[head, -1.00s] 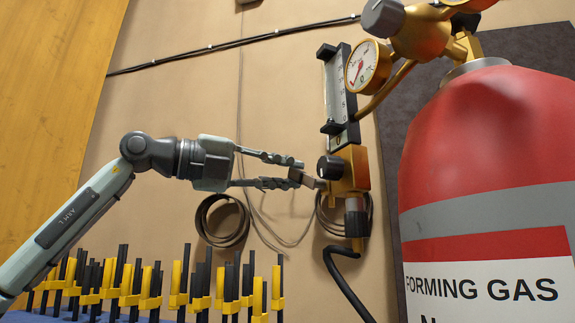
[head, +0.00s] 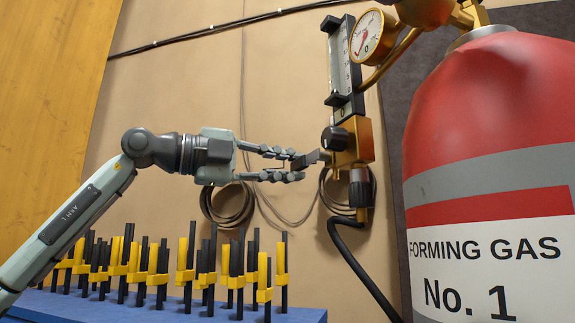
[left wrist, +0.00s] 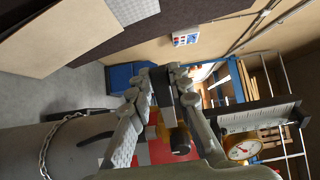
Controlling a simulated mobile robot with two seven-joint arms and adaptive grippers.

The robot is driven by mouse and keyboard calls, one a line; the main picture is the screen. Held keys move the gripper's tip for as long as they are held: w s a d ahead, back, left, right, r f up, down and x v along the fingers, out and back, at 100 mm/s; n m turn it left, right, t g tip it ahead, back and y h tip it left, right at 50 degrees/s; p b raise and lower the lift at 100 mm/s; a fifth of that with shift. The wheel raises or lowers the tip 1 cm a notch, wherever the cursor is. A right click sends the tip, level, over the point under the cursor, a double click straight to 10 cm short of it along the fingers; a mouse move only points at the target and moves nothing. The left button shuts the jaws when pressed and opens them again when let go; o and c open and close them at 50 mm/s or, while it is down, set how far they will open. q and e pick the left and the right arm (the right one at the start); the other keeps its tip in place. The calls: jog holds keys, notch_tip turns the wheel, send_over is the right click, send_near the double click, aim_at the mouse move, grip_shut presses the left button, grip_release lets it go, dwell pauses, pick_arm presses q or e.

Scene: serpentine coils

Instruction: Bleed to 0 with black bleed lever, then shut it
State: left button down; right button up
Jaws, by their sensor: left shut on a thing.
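The dark bleed lever (head: 312,158) sticks out to the left from the brass valve block (head: 362,142), under a black round knob (head: 334,139). My left gripper (head: 296,165) is shut on the lever's outer end, which sits lower than its root. In the left wrist view, the gripper (left wrist: 164,80) has the dark lever (left wrist: 168,92) between its fingers, and the black knob (left wrist: 180,141) is close by. The round gauge (head: 371,35) has a red needle; its reading is too small to tell. It also shows in the left wrist view (left wrist: 240,148). My right gripper is out of view.
A flow tube panel (head: 343,65) stands above the block. A red gas cylinder (head: 490,120) fills the right side. A black hose (head: 358,262) hangs below the block. Several black and yellow pegs (head: 185,262) stand on a blue base (head: 300,316) below my left arm.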

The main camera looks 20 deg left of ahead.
pick_arm(q)
jog(key=shift+f, duration=0.15)
jog(key=c, duration=1.4)
grip_release()
jog(key=v, duration=1.2)
jog(key=shift+s, duration=0.1)
